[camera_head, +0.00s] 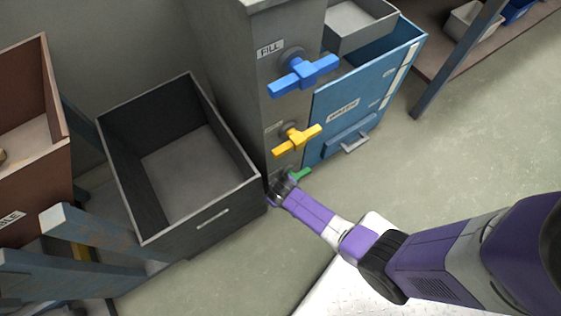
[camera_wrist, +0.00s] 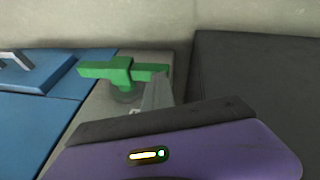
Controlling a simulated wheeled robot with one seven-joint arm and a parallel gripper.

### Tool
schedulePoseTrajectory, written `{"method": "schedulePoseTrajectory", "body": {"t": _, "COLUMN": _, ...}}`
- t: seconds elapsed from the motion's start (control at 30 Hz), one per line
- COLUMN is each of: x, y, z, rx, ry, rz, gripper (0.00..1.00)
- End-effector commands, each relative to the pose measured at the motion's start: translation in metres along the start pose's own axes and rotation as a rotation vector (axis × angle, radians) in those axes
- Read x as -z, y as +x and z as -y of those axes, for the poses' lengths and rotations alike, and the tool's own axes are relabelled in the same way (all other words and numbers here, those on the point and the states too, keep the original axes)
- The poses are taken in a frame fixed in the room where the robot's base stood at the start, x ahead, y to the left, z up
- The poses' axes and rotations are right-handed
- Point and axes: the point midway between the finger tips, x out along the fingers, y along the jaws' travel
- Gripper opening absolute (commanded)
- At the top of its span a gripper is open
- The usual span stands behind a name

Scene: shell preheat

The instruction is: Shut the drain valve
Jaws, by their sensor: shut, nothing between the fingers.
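The green valve handle (camera_head: 301,174) is the lowest of three on the grey column (camera_head: 285,109); its label is not visible, so I cannot read whether it is the drain. In the head view my gripper (camera_head: 281,184) covers most of it, and only its right end shows. In the wrist view the green handle (camera_wrist: 108,71) lies crosswise on its round base. My gripper (camera_wrist: 157,92) is shut and empty, with its grey fingertip at the right end of the handle. I cannot tell whether they touch.
Above are a yellow handle (camera_head: 297,137) and a blue handle (camera_head: 304,75) by a FILL label (camera_head: 270,49). A dark grey bin (camera_head: 222,200) stands close on the left, a blue cabinet (camera_head: 330,119) on the right. The floor (camera_head: 460,140) at right is clear.

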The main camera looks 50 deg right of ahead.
Motion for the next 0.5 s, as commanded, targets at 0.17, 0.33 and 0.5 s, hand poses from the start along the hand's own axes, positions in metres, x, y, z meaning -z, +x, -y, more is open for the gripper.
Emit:
{"method": "schedulePoseTrajectory", "body": {"t": 0.17, "x": -0.0013, "y": 0.0039, "z": 0.0047, "rx": 0.005, "ry": -0.001, "rz": -0.001, "gripper": 0.00}}
{"method": "schedulePoseTrajectory", "body": {"t": 0.33, "x": -0.0018, "y": 0.0049, "z": 0.0062, "rx": 0.007, "ry": 0.000, "rz": -0.002, "gripper": 0.00}}
{"method": "schedulePoseTrajectory", "body": {"t": 0.5, "x": -0.0022, "y": 0.0055, "z": 0.0072, "rx": 0.009, "ry": -0.001, "rz": -0.002, "gripper": 0.00}}
